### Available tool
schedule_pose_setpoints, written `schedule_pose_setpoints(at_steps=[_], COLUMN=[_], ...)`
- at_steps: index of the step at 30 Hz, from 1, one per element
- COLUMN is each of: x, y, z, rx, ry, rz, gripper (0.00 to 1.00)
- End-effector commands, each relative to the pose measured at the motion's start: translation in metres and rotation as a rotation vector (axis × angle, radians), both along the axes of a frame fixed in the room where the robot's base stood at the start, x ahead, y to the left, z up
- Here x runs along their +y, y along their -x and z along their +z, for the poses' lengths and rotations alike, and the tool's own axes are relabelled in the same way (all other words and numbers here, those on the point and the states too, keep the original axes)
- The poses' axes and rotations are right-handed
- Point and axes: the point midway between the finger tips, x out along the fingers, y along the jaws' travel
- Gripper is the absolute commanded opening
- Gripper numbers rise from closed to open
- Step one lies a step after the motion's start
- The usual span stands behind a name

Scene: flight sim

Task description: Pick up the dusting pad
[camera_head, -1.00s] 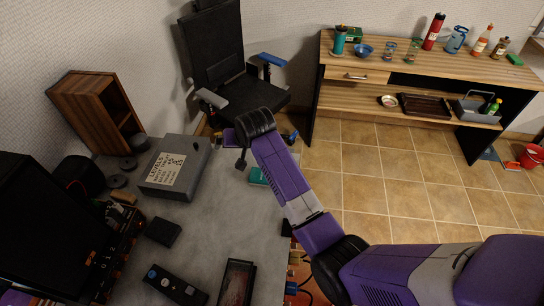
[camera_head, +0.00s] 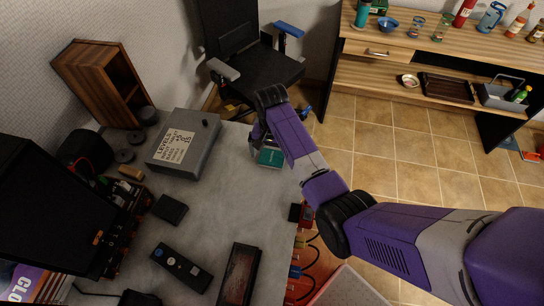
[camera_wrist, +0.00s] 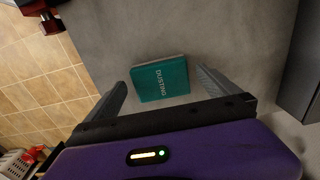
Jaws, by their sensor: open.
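The dusting pad (camera_wrist: 160,79) is a teal block with the word DUSTING on it, lying flat on the grey table. In the wrist view it sits just beyond and between the two fingers of my gripper (camera_wrist: 160,88), which is open and empty. In the head view the pad (camera_head: 270,158) shows beside my purple arm near the table's far edge. My gripper (camera_head: 258,137) is mostly hidden there behind the wrist.
A grey levels box (camera_head: 184,143) stands left of the pad. A dark box (camera_head: 171,209), a remote (camera_head: 182,267) and a framed item (camera_head: 239,274) lie nearer. A black chair (camera_head: 250,60) stands behind the table. Bare table surrounds the pad.

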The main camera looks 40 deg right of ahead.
Motion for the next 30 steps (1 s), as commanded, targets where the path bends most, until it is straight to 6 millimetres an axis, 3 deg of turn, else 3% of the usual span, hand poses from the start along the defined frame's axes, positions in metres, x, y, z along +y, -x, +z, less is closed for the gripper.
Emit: schedule_pose_setpoints(at_steps=[5, 12, 21, 30], x=[0.0, 0.0, 0.0, 0.0], y=[0.0, 0.0, 0.0, 0.0], z=[-0.016, -0.017, -0.017, -0.015], rx=[0.0, -0.001, -0.001, -0.002], ry=[0.0, 0.0, 0.0, 0.001], rz=[0.0, 0.0, 0.0, 0.0], gripper=[1.0, 1.0, 0.41, 0.39])
